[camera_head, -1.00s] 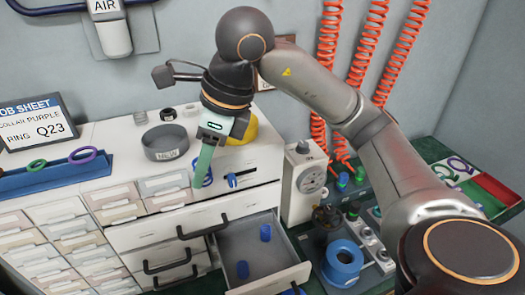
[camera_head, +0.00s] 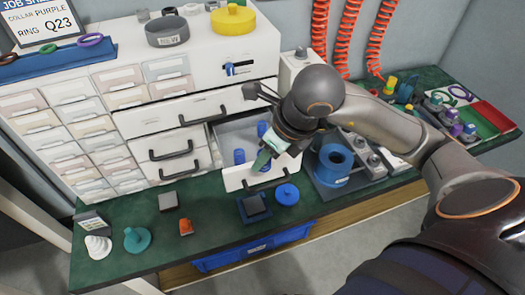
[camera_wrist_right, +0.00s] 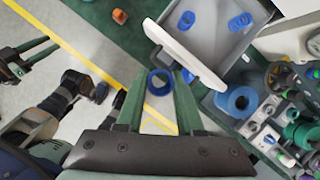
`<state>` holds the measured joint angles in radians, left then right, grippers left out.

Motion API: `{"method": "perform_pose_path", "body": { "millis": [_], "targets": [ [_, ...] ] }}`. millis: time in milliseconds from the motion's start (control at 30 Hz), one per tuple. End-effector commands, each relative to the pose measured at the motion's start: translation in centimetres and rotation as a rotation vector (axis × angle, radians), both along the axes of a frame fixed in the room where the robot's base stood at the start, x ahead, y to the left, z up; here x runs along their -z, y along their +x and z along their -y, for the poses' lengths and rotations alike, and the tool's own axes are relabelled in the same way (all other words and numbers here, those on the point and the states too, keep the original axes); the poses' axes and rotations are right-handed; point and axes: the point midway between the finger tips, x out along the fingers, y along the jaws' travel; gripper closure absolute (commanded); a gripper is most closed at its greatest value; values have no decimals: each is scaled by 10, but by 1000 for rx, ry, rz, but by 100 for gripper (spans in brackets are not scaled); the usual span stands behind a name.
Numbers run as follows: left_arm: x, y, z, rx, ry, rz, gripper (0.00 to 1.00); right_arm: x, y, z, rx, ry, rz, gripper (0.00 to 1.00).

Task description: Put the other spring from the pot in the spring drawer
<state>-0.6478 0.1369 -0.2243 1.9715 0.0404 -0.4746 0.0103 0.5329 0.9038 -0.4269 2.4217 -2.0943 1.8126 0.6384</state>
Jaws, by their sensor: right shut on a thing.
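My right gripper (camera_head: 262,160) hangs over the front of the open spring drawer (camera_head: 232,182). In the right wrist view its green fingers (camera_wrist_right: 157,88) are shut on a blue spring (camera_wrist_right: 150,84), seen end-on as a ring. In the head view the fingers mostly hide this spring. Two other blue springs (camera_head: 239,157) (camera_head: 262,128) stand in the drawer, and both show in the right wrist view (camera_wrist_right: 187,20) (camera_wrist_right: 240,22). The grey pot marked NEW (camera_head: 168,40) is on the cabinet top. My left gripper (camera_wrist_right: 38,55) shows in the right wrist view with its fingers apart, empty.
A blue spool-like part (camera_head: 333,165) stands right of the drawer. A blue knobbed disc (camera_head: 287,194) and a dark block on a blue base (camera_head: 254,207) lie on the green bench before it. A yellow part (camera_head: 233,20) is beside the pot.

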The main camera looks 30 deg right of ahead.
Motion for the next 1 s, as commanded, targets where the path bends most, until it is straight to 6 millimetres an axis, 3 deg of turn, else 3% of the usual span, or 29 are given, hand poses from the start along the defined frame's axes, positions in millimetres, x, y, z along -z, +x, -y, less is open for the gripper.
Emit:
{"method": "perform_pose_path", "body": {
  "millis": [333,500,867,1000],
  "targets": [
    [-1,0,1,3,-2,2,54,37,66,50,8,1,-5,100],
    [3,0,1,3,-1,0,54,71,87,65,5,0,-5,100],
    [5,-1,2,5,-2,-4,54,98,105,78,1,0,-2,100],
    [4,-1,3,5,-2,-5,54,119,104,77,1,1,-5,100]
  ]
}}
